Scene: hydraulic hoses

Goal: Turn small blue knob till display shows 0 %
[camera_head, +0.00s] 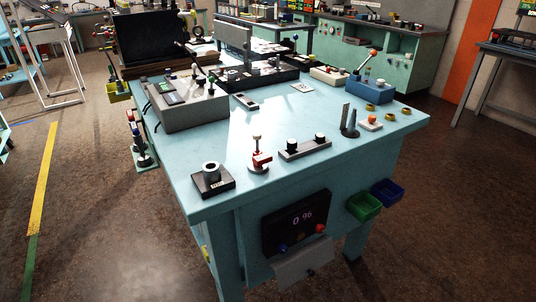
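A dark display panel (296,221) is mounted on the front side of the light blue table. Its lit text starts with 0, followed by a mark that looks like a % sign or 96; it is too small to be sure. The small blue knob (282,248) is at the lower left of the panel. A red knob (319,228) is at its lower right. Neither of my grippers shows in the head view.
The light blue table (225,181) holds a grey control box (190,108), a red valve piece (260,161) and a bar with two black knobs (305,147). A green bin (364,207) and a blue bin (387,192) hang right of the panel. The floor in front is clear.

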